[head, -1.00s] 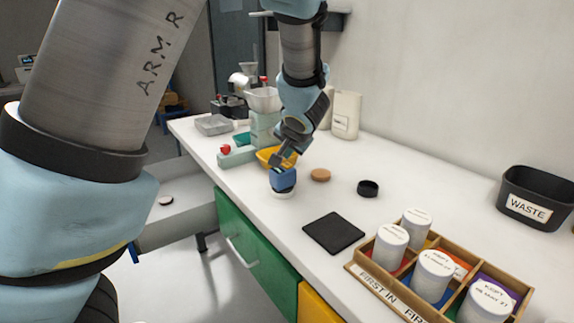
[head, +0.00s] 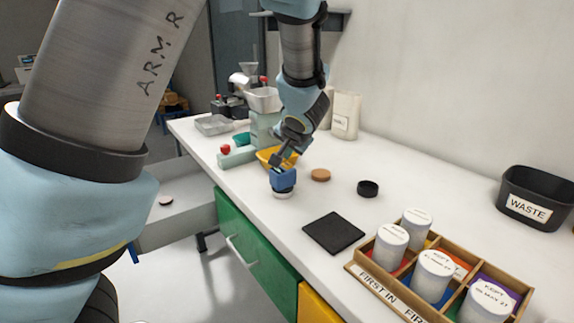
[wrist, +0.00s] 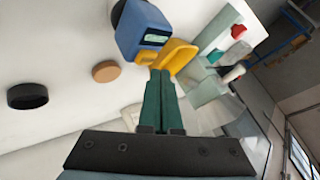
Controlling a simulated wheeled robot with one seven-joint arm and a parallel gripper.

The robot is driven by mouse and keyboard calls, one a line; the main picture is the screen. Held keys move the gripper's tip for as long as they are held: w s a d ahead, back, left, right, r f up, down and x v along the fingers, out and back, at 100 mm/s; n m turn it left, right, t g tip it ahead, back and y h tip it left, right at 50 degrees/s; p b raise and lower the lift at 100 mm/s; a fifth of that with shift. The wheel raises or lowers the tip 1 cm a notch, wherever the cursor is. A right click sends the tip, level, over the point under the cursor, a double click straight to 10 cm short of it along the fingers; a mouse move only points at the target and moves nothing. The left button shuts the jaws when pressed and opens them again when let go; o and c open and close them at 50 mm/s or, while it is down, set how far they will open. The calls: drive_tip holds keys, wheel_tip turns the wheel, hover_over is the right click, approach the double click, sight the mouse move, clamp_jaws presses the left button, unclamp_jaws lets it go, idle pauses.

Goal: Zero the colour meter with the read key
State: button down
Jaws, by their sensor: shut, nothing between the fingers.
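The colour meter (head: 284,181) is a small blue block standing on a white round base (head: 283,194) on the bench. In the wrist view the blue meter (wrist: 142,32) is at the top, with a small lit green display on it. My gripper (head: 276,165) is at the meter's top in the head view. In the wrist view its green fingers (wrist: 160,74) are together and empty, pointing towards the meter's lower edge. I cannot tell whether they touch it.
A cork disc (head: 320,175), a black round cap (head: 368,188) and a black mat (head: 334,233) lie to the right. A wooden rack (head: 352,268) holds several white jars. A waste bin (head: 540,187) stands at far right.

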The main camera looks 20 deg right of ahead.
sight(287, 166)
drive_tip(key=shift+f, duration=0.4)
drive_tip(key=shift+f, duration=0.45)
idle(0.7)
drive_tip(key=shift+r, duration=0.2)
drive_tip(key=shift+r+p, duration=0.7)
drive_tip(key=shift+p, duration=0.25)
wheel_tip(287, 166, up, 5)
drive_tip(key=p, duration=0.6)
